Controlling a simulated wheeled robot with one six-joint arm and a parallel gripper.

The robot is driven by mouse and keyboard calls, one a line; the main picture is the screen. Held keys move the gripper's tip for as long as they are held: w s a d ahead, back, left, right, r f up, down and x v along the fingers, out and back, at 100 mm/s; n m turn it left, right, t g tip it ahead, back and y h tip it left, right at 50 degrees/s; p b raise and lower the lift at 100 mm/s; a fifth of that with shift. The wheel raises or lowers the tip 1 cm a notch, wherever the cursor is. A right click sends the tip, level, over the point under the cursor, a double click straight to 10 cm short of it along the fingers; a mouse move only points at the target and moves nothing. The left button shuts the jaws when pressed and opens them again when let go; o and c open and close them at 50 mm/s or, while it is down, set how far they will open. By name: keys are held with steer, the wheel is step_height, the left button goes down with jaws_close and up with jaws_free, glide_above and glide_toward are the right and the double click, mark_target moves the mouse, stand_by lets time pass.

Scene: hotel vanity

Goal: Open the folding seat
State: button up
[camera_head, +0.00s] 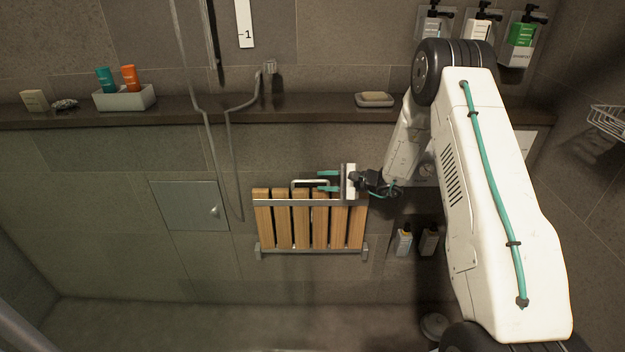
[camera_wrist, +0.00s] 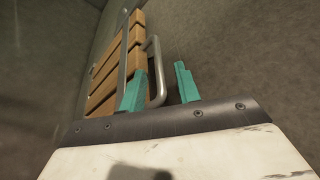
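The folding seat (camera_head: 294,224) has several wooden slats and grey metal rails. It is folded up flat against the tiled wall, with slats upright. A pale metal loop handle (camera_head: 311,182) stands at its top edge. In the wrist view, the seat (camera_wrist: 115,65) shows at the upper left and the handle (camera_wrist: 158,75) beside it. My gripper (camera_head: 328,181) has teal fingers and reaches in from the right at the handle. In the wrist view, my gripper (camera_wrist: 160,88) is open, with the handle's bar seen between the fingers, nearer the left one. I cannot tell whether they touch.
A dark ledge (camera_head: 290,108) runs above, holding a soap dish (camera_head: 375,99) and a bottle tray (camera_head: 124,97). A shower hose (camera_head: 229,150) hangs left of the seat. Small bottles (camera_head: 404,240) stand in a niche to its right. The floor below the seat looks clear.

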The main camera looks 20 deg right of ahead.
mark_target(317, 191)
steer(key=shift+x, duration=1.55)
